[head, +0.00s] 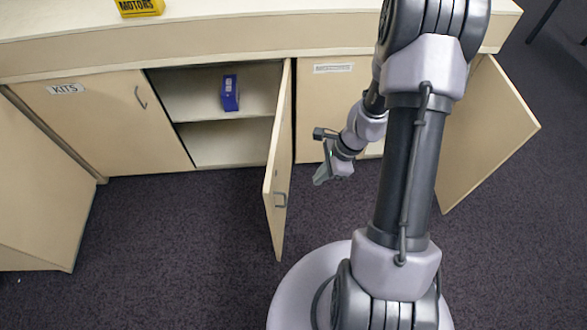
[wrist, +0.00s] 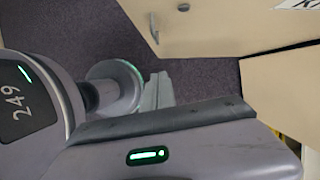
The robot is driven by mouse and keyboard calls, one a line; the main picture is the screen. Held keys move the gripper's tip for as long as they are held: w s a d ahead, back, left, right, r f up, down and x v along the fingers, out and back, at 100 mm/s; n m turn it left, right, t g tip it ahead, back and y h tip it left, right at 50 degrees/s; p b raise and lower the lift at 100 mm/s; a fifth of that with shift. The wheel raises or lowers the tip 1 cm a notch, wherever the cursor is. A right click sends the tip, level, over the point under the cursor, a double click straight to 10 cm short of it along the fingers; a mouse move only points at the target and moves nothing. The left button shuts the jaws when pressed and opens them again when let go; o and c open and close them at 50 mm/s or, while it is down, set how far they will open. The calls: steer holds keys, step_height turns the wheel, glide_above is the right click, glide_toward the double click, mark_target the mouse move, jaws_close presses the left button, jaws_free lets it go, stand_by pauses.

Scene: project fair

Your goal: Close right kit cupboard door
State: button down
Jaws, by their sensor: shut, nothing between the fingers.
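The right kit cupboard door (head: 279,165) stands wide open in the head view, swung out toward me from its hinge on the right of the opening. Its handle (head: 280,200) is near the free edge. The left kit door (head: 105,120), with the KITS sign (head: 65,89), is shut. My gripper (head: 321,179) is shut and empty, to the right of the open door, on its outer side and apart from it. The wrist view shows the shut fingers (wrist: 158,92) over the carpet and a door handle (wrist: 153,28); I cannot tell which door that is.
A blue box (head: 230,93) stands on the cupboard shelf. Another open door (head: 487,135) sticks out at the right, behind my arm. A cream panel (head: 38,195) stands at the left. A yellow MOTORS box (head: 139,6) is on the counter. The carpet (head: 170,240) in front is clear.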

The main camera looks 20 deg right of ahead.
mark_target(275, 193)
steer(key=w+a+f+b, duration=0.2)
steer(key=a+f+b, duration=0.3)
steer(key=a+f, duration=0.2)
steer(key=shift+f, duration=0.85)
steer(key=shift+w+a, duration=0.1)
